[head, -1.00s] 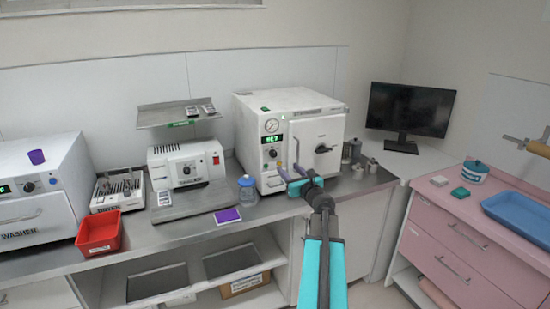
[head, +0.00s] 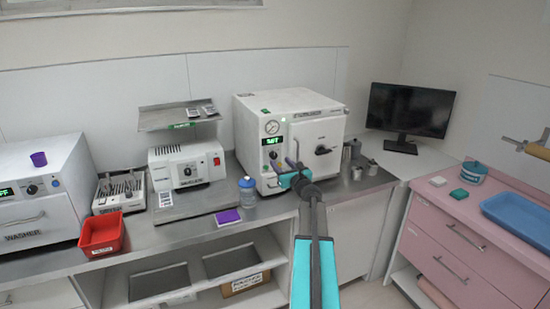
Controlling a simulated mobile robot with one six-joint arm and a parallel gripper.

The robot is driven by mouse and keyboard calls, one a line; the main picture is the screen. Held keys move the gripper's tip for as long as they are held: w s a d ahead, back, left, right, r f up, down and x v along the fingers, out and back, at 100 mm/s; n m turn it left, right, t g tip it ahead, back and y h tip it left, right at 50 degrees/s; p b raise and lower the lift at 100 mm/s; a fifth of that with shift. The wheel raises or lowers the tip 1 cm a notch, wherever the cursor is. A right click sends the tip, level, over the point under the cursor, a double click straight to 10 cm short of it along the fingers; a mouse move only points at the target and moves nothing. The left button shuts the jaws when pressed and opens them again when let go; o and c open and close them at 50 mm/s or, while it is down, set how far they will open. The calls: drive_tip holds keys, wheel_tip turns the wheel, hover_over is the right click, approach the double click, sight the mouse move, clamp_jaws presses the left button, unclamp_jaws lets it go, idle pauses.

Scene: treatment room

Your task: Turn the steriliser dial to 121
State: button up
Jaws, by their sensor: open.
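The steriliser (head: 305,109) is a white box on the steel counter, with a round gauge, a lit green display (head: 272,141) and a door with a dark handle at its right. The display's characters are too small to read surely. Its dark dial (head: 273,155) sits just below the display, on the panel left of the door; its pointer setting cannot be made out. Whether a finger touches the dial cannot be told.
A blue-capped jar (head: 247,190) and a purple pad (head: 228,216) stand left of my arm. A sealing device (head: 188,166) is further left. Metal canisters (head: 356,160) stand right of the steriliser. The counter's front edge runs below my gripper.

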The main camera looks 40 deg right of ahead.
sight(274, 156)
drive_tip(key=shift+p+x, duration=0.95)
drive_tip(key=shift+x, duration=2.1)
drive_tip(key=shift+c, duration=0.4)
